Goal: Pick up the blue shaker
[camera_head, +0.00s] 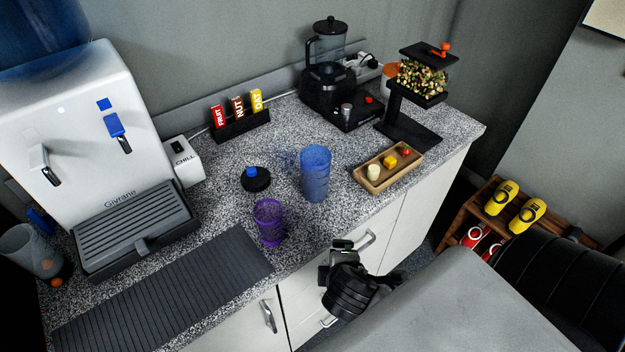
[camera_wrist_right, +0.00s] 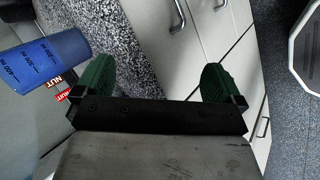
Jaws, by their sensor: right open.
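The blue shaker (camera_head: 315,174) stands upright on the speckled counter, behind and right of a purple shaker (camera_head: 269,222). In the right wrist view the blue shaker (camera_wrist_right: 46,62) shows at the upper left, with measuring marks on its side. A black lid with a blue cap (camera_head: 256,178) lies on the counter left of it. My right gripper (camera_head: 338,256) is in front of the counter edge, apart from the blue shaker. Its two green fingertips (camera_wrist_right: 153,82) are spread with nothing between them. My left gripper is not in view.
A wooden tray (camera_head: 402,177) with small food pieces is right of the blue shaker. A black blender (camera_head: 327,75) and a dispenser stand (camera_head: 409,135) are behind. A water dispenser (camera_head: 95,130) and a ribbed mat (camera_head: 165,295) are at left. Cabinet handles (camera_head: 367,242) stick out below the counter.

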